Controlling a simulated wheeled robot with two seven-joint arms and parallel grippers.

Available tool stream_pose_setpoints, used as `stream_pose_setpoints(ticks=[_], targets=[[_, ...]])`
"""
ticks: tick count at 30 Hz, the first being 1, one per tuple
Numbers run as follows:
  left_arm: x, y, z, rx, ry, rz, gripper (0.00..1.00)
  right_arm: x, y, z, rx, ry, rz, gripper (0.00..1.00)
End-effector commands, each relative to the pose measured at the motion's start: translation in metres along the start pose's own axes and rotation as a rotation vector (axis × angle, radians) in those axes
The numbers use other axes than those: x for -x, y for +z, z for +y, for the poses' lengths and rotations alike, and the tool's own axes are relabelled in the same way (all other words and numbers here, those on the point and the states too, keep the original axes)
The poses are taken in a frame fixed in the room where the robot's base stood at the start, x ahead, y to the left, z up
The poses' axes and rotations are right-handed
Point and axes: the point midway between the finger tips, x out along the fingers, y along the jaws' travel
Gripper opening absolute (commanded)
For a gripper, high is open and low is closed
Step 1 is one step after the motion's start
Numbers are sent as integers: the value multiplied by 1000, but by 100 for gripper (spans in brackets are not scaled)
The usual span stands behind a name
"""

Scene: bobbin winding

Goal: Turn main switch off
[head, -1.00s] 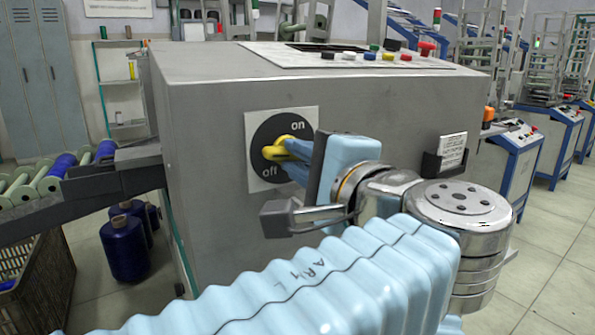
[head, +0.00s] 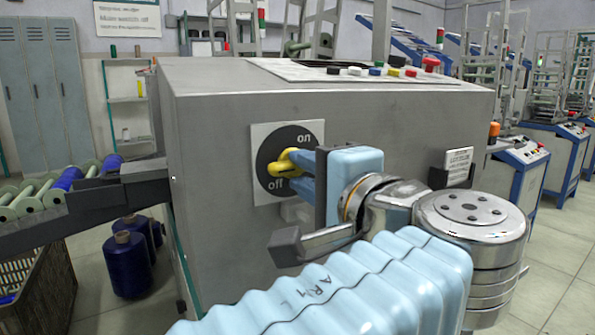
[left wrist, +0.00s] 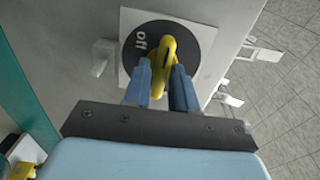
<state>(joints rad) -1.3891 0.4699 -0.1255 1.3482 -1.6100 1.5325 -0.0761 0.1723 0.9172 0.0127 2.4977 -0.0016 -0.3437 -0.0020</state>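The main switch is a yellow handle (head: 286,160) on a black round dial (head: 268,178) with a white square plate, on the grey machine's front. "on" is printed at the dial's upper right and "off" at its lower left. My left gripper (head: 299,168) reaches the handle from the right, its blue fingers around it. The fingers hide part of the handle and dial. My right gripper is not in view.
The grey machine cabinet (head: 215,110) has coloured buttons (head: 375,71) on top. A label holder (head: 452,170) sticks out right of the switch. A bobbin rail (head: 125,185) and blue cones (head: 130,264) are at left. Open floor lies at right.

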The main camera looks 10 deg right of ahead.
Motion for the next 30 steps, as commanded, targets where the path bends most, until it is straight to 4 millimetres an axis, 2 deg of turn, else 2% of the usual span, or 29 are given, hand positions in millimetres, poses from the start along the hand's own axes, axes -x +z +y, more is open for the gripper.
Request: stream_pose_setpoints(ticks=[1,3,11,14,17,24,30], targets=[[0,0,0,0,-1,0,34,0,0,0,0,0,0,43],[0,0,0,0,-1,0,43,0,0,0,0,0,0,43],[0,0,-1,0,-3,0,43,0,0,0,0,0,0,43],[6,0,-2,0,-3,2,43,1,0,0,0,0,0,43],[22,0,-2,0,-4,3,43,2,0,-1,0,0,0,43],[81,-1,-2,0,-4,4,43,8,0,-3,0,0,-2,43],[121,0,-2,0,-3,2,43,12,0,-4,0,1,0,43]])
